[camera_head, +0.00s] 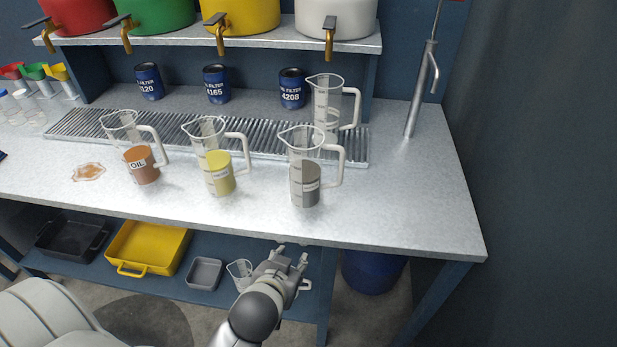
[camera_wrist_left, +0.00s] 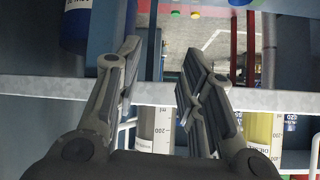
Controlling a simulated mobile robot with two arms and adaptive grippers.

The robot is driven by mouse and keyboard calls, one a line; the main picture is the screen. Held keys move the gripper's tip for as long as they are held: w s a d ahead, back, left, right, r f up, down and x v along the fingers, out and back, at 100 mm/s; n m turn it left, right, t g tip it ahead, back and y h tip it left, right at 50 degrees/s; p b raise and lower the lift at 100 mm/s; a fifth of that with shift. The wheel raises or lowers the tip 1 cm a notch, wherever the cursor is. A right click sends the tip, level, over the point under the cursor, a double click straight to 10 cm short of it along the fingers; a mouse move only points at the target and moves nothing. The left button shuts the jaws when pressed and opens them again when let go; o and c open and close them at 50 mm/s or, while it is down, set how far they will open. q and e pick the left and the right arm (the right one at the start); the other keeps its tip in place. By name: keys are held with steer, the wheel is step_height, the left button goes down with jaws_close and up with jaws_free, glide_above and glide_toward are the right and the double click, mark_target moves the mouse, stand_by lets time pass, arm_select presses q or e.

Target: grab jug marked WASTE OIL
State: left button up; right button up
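A jug with brown liquid (camera_head: 143,168) stands upright on the bench at the left; its label shows "OIL", the rest unreadable. A jug with yellow liquid (camera_head: 220,180) stands in the middle. A jug with dark grey liquid (camera_head: 305,186) stands to the right; its label is too small to read. My left gripper (camera_head: 291,258) is below the bench's front edge, apart from these jugs, with fingers spread and empty. In the left wrist view the open fingers (camera_wrist_left: 155,85) are in front of a pale edge, with a graduated jug (camera_wrist_left: 155,128) beyond. My right gripper is not in view.
An empty jug (camera_head: 325,100) stands behind the grey one, near a drain grate (camera_head: 85,124). A brown spill (camera_head: 88,172) lies left. The bench front edge (camera_head: 400,246) is above my gripper. The lower shelf holds a yellow tray (camera_head: 150,245), a grey bin (camera_head: 205,273) and another jug (camera_head: 240,272).

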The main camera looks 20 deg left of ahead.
arm_select(q)
steer(key=w+d+r+n+t, duration=0.1)
steer(key=w+d+r+t, duration=0.1)
steer(key=w+r+t, duration=0.45)
steer(key=t, duration=0.1)
glide_toward(341, 166)
steer(key=shift+m+t, duration=0.25)
steer(key=shift+m, duration=0.15)
steer(key=w+p, duration=0.1)
steer(key=w, duration=0.2)
steer(key=w+p, duration=0.1)
steer(key=w, duration=0.2)
steer(key=w+a+p, duration=0.1)
steer(key=w, duration=0.2)
steer(key=shift+w+a, duration=0.1)
steer(key=shift+w, duration=0.25)
steer(key=shift+w+f, duration=0.1)
steer(key=shift+w, duration=0.35)
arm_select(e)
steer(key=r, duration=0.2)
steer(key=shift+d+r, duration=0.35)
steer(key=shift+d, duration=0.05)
arm_select(q)
steer(key=shift+c, duration=0.4)
jaws_close()
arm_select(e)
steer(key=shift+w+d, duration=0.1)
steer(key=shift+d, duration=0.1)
